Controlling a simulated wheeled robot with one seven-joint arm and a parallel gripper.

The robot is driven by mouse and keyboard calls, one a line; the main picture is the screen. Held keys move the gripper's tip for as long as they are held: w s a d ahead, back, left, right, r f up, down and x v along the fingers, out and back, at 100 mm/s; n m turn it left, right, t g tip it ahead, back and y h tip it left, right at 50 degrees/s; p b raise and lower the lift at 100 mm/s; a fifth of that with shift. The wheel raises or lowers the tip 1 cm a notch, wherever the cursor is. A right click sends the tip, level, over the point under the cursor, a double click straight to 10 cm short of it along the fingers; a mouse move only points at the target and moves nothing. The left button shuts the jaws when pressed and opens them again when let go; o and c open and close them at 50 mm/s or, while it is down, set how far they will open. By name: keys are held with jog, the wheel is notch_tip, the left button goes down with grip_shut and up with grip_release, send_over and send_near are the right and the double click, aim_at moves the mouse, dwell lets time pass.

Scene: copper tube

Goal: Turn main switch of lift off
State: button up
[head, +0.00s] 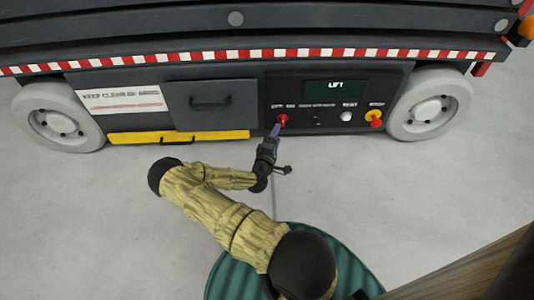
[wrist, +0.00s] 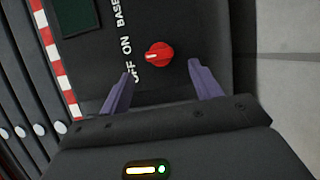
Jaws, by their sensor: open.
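The main switch is a red rotary knob (head: 283,119) on the lift's dark control panel (head: 385,88). In the wrist view the red knob (wrist: 159,56) has a pale mark pointing left, toward the white labels OFF, ON and BASE; which label it points to exactly, I cannot tell. My gripper (head: 276,129) is at the knob in the head view. In the wrist view my gripper (wrist: 160,72) is open, with one purple finger to either side and the knob between and slightly beyond the tips. I see no clear contact. The lift's display (head: 336,88) reads LIFT.
A white button (head: 346,116) and a red-and-yellow emergency button (head: 375,118) are right of the knob. A drawer with a handle (head: 210,100) and a yellow bar (head: 180,137) are left. Wheels (head: 427,104) flank the panel. The grey floor in front is mostly clear.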

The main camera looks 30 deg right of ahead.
jog(key=p+v, duration=0.3)
jog(key=v, duration=0.7)
jog(key=shift+s+a+p, duration=0.25)
jog(key=shift+a+p, duration=0.05)
